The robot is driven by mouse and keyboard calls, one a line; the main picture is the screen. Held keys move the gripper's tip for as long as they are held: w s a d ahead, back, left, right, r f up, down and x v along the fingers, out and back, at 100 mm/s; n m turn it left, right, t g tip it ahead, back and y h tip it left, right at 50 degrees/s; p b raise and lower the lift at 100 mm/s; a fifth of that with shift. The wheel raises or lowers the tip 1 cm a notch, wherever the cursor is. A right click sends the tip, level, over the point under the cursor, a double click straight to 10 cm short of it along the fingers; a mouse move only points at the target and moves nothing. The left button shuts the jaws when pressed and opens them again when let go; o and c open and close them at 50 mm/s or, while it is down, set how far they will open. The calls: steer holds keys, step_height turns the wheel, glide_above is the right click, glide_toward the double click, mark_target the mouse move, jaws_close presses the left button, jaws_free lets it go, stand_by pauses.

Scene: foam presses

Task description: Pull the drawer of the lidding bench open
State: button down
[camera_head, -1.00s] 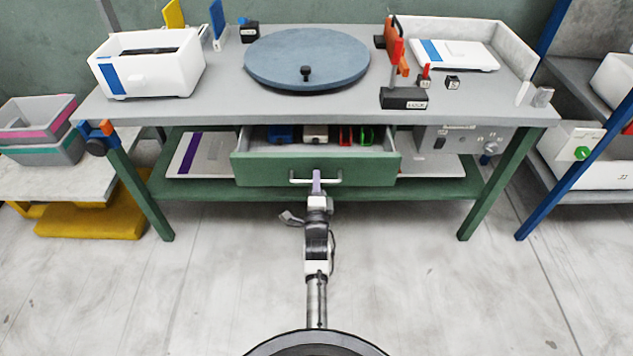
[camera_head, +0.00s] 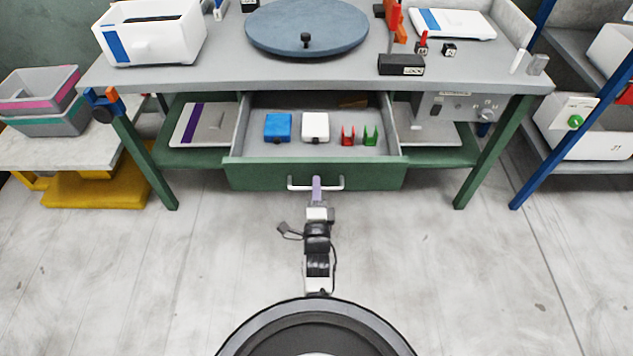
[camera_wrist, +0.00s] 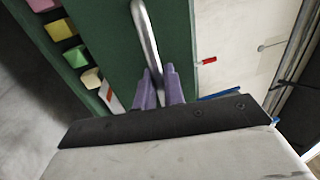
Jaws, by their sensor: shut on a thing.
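The lidding bench (camera_head: 220,80) has a grey top and green legs. Its green drawer (camera_head: 250,177) stands well out from under the top, with its grey inside showing. A pale bar handle (camera_head: 335,184) is on the drawer front. My gripper (camera_head: 317,182) is shut on the handle, with its purple fingers around the bar. In the wrist view the purple fingertips (camera_wrist: 159,82) close on the metal handle (camera_wrist: 146,30) against the green drawer front (camera_wrist: 105,35). The fingers hide part of the bar.
In the drawer lie a blue block (camera_head: 278,127), a white block (camera_head: 315,127), a red piece (camera_head: 348,136) and a green piece (camera_head: 370,136). A blue turntable (camera_head: 306,28) is on top. Side tables stand left and right. The floor in front is clear.

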stand_by(0.3)
steer(key=c, duration=1.6)
jaws_free()
steer(key=shift+c, duration=0.2)
steer(key=shift+s+f, duration=0.1)
steer(key=shift+s, duration=0.1)
